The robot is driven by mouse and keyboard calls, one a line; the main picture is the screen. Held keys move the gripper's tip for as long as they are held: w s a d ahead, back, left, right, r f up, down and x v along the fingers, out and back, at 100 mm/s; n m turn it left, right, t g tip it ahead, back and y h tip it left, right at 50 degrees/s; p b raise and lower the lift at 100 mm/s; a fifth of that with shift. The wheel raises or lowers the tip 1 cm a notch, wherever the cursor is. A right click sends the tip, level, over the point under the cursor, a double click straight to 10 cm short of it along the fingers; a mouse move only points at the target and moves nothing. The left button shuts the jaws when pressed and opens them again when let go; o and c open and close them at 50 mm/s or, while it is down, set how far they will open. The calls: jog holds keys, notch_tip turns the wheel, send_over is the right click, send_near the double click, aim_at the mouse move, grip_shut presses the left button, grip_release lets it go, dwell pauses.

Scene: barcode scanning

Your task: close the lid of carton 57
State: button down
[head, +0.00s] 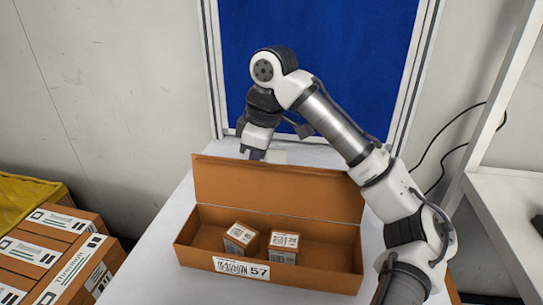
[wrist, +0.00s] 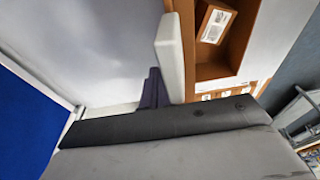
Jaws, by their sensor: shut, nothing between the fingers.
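Carton 57 (head: 320,278) stands open on the white table, with its label and number on the front wall. Its lid (head: 280,190) stands up at the back, leaning slightly backward. Two small labelled boxes, left (head: 240,238) and right (head: 284,246), sit inside. My gripper (head: 255,154) is shut and empty, pointing down just behind the lid's top edge, left of its middle; whether it touches is unclear. In the wrist view my gripper (wrist: 152,90) shows dark beside a pale bar, and the carton's brown inside (wrist: 212,71) with a box is at the right.
A blue panel (head: 300,35) stands behind the table. Stacked cartons (head: 60,255) are at the left, a white shelf (head: 500,215) at the right. The table (head: 150,255) is bare left of the carton.

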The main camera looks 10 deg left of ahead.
jog(key=s+p, duration=0.1)
jog(key=s, duration=0.6)
jog(key=shift+s+p, duration=0.35)
dwell(0.7)
notch_tip(320, 180, up, 5)
jog(key=p, duration=0.5)
dwell(0.3)
